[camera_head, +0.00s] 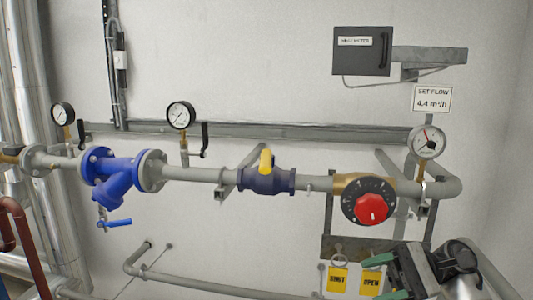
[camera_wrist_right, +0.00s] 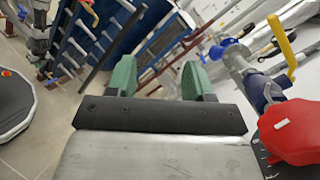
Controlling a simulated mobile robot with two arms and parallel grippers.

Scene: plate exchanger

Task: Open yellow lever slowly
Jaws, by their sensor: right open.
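The yellow lever (camera_head: 266,160) sits on top of a dark blue valve (camera_head: 266,181) in the middle of the grey pipe. In the head view it looks short and points toward me. In the right wrist view the yellow lever (camera_wrist_right: 282,46) shows at the upper right as a long bar, with the valve (camera_wrist_right: 258,91) below it. My right gripper (camera_head: 388,274) is at the lower right of the head view, apart from the lever, below and right of it. Its green fingers (camera_wrist_right: 160,75) are open with nothing between them. My left gripper is not in view.
A red knob (camera_head: 372,208) on a black dial stands between lever and gripper; it looms close at right in the wrist view (camera_wrist_right: 290,130). Yellow tags (camera_head: 338,279) hang below. Gauges (camera_head: 181,116), a blue strainer (camera_head: 113,174) and a lower pipe (camera_head: 190,288) are left.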

